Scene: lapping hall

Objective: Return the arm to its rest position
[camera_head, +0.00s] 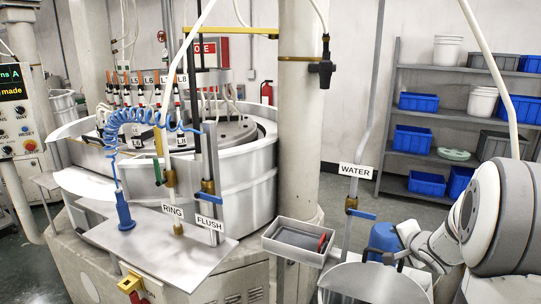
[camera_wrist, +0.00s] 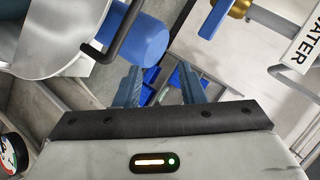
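In the head view, my arm comes in from the right and ends at my gripper (camera_head: 392,258), which is small and partly hidden there. In the wrist view, my gripper (camera_wrist: 163,88) has its two fingers apart, with only background showing between them. A blue rounded object (camera_head: 383,237) stands close by my gripper in the head view. A blue body (camera_wrist: 146,40) also shows just past the left finger in the wrist view; I cannot tell whether they touch.
A metal vessel (camera_head: 372,285) lies just below my gripper. A grey tray (camera_head: 290,247) with a red item is left of it. The WATER pipe with its blue-handled valve (camera_head: 352,206) rises nearby. A shelf (camera_head: 440,70) with blue bins stands behind; open floor lies before it.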

